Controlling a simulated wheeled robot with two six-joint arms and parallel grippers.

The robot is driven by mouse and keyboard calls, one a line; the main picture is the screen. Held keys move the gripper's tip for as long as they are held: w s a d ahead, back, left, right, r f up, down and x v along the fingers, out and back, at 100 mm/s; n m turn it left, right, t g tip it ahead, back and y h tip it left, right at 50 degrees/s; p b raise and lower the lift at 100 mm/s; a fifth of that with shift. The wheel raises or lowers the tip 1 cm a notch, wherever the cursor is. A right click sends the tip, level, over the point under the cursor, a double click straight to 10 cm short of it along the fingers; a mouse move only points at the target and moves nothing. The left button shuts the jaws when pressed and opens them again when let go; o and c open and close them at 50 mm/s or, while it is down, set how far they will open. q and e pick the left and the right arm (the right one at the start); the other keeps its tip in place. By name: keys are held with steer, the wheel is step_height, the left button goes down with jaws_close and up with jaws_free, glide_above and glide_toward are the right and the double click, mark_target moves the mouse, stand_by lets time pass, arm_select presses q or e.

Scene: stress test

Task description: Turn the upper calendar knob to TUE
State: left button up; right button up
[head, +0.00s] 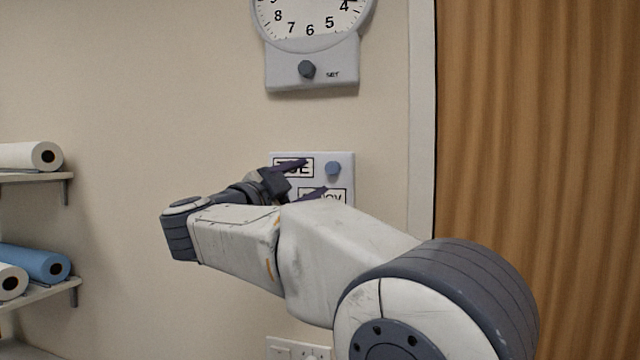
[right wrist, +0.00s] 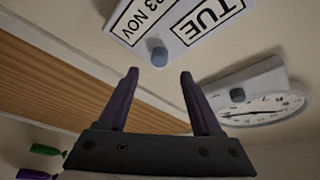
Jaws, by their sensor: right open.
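The calendar panel (head: 348,157) is a pale plate on the wall below the clock. Its upper window (head: 281,163) reads TUE, partly covered by my finger in the head view; TUE (right wrist: 212,14) reads clearly in the right wrist view. The blue-grey upper knob (head: 333,168) sits right of that window; the knob (right wrist: 159,56) also shows in the right wrist view. My right gripper (head: 315,176) is open in front of the panel, with nothing between its fingers (right wrist: 159,74). The knob appears just beyond and between the fingertips, apparently untouched. My left gripper is out of view.
A clock (head: 310,42) with a dark knob (head: 307,69) hangs above the panel. A wooden surface (head: 535,120) stands at right. Shelves (head: 40,295) with rolls are at left. An outlet plate (head: 280,349) is below. The lower window (head: 336,193) shows NOV, partly hidden.

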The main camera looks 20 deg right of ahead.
steer(key=v, duration=0.4)
steer(key=shift+b, duration=0.4)
steer(key=shift+w+d, duration=0.1)
